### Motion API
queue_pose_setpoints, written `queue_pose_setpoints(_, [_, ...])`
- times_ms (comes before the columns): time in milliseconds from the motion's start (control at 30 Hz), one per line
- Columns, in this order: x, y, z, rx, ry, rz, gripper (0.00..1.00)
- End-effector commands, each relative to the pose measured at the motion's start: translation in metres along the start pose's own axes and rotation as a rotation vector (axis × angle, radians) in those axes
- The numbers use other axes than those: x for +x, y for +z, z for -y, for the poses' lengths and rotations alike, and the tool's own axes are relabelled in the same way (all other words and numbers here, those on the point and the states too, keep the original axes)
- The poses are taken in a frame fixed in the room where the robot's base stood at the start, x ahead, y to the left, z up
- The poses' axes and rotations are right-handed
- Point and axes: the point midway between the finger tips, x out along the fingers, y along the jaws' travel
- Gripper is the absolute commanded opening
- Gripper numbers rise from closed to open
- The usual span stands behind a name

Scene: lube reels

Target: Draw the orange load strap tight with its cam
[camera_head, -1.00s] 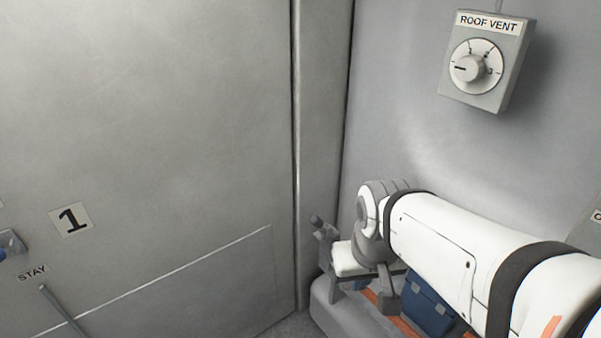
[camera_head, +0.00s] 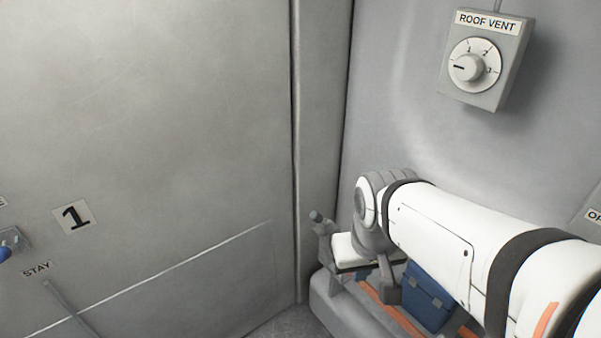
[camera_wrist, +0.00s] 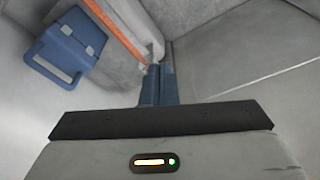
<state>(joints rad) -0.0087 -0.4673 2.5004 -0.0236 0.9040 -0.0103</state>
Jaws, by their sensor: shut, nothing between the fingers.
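The orange load strap (camera_head: 397,312) runs along a low grey ledge beside a blue box, partly behind my arm in the head view. In the wrist view the strap (camera_wrist: 117,31) slants down from the top left and ends close to my fingertips. A small pale fitting (camera_wrist: 150,52) shows at that end; I cannot tell whether it is the cam. My gripper (camera_wrist: 157,72) is shut and empty, its fingers pointing toward the fitting. I cannot tell whether they touch it. In the head view my wrist hides part of the ledge.
The blue box (camera_head: 429,296) stands on the ledge (camera_head: 335,312) by the strap; it also shows in the wrist view (camera_wrist: 65,50). A ROOF VENT dial (camera_head: 480,66) is high on the right wall.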

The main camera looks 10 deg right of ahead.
Motion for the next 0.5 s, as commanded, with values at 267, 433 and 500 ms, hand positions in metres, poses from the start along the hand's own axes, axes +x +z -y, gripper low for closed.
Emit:
queue_pose_setpoints(267, [0.045,0.006,-0.013,-0.407,0.190,0.227,0.00])
queue_pose_setpoints(433, [0.072,-0.002,-0.024,-0.780,0.361,0.403,0.00])
queue_pose_setpoints(500, [0.082,-0.009,-0.027,-0.934,0.434,0.471,0.00])
